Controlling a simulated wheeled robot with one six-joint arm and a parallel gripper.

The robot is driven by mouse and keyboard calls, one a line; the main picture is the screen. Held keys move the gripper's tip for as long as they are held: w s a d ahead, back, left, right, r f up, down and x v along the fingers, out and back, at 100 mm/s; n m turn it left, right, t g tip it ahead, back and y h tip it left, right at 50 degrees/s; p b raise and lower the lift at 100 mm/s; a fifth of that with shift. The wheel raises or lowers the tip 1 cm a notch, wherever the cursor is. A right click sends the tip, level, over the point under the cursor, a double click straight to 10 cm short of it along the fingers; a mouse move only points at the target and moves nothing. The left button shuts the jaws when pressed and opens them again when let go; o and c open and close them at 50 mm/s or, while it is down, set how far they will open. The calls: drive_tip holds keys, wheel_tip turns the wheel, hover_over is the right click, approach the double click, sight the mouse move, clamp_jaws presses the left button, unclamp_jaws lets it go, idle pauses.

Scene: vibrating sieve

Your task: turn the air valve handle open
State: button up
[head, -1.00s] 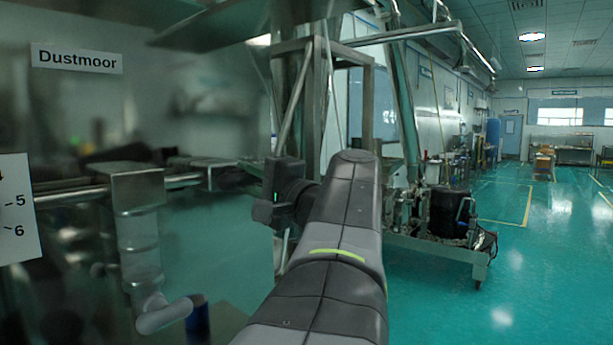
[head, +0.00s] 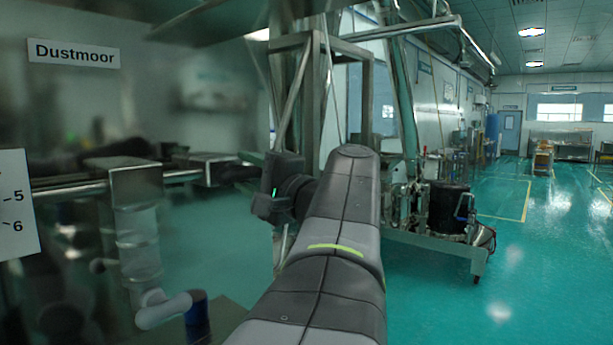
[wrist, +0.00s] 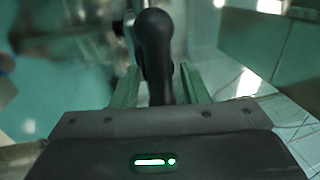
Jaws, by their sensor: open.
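A black rounded handle (wrist: 154,42), which looks like the air valve handle, stands in the upper middle of the wrist view. My gripper (wrist: 159,82) is open, with one greenish finger on each side of the handle's lower part. I cannot tell whether either finger touches it. In the head view my dark wrist (head: 283,187) points left and away, and the fingertips are not clear there. The valve body is hidden or blurred.
A metal box on a pipe (head: 122,180) stands at the left, with a grey lever-like elbow (head: 163,311) below it. A steel frame (head: 300,110) rises behind my arm. A wheeled cart (head: 435,243) stands to the right. The green floor (head: 530,260) at far right is clear.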

drive_tip(key=b+v, duration=0.3)
drive_tip(key=v, duration=1.1)
drive_tip(key=shift+a, duration=0.15)
idle(0.4)
drive_tip(key=shift+p+x, duration=1.25)
drive_tip(key=shift+x, duration=4.6)
